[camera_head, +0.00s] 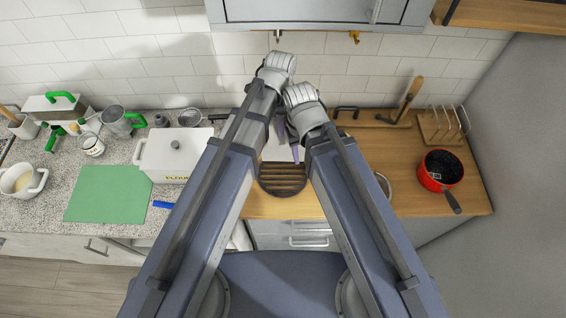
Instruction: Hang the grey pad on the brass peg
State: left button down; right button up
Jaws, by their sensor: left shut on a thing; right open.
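The brass peg (355,37) sticks out of the tiled wall just below the wall cabinet, and nothing hangs on it. My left gripper (278,66) is in front of the wall, left of and lower than the peg in the picture. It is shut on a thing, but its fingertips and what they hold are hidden. My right gripper (303,98) is close beside it, a little lower and to the right. I cannot make out the grey pad; my arms cover the middle of the counter.
A steel-coloured peg (277,36) is left of the brass one. A slatted brown trivet (283,181) lies below my grippers. A red pan (440,170) and wooden rack (443,126) stand right. A white box (172,158) and green mat (108,194) are left.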

aim_at(281, 142)
pick_arm(q)
notch_tip(281, 142, down, 5)
jog(key=b, duration=0.5)
jog(key=shift+s, duration=0.15)
pick_arm(e)
notch_tip(281, 142, down, 5)
jog(key=shift+s, duration=0.15)
pick_arm(q)
notch_tip(281, 142, down, 4)
jog(key=b, duration=0.4)
jog(key=shift+f+b, duration=0.2)
jog(key=shift+b, duration=0.15)
pick_arm(e)
notch_tip(281, 142, down, 4)
jog(key=shift+f, duration=0.25)
pick_arm(q)
jog(key=shift+f, duration=0.3)
jog(key=shift+c, duration=2.3)
grip_release()
jog(key=shift+r, duration=0.1)
pick_arm(e)
jog(key=shift+f, duration=0.15)
pick_arm(q)
jog(key=shift+r, duration=0.1)
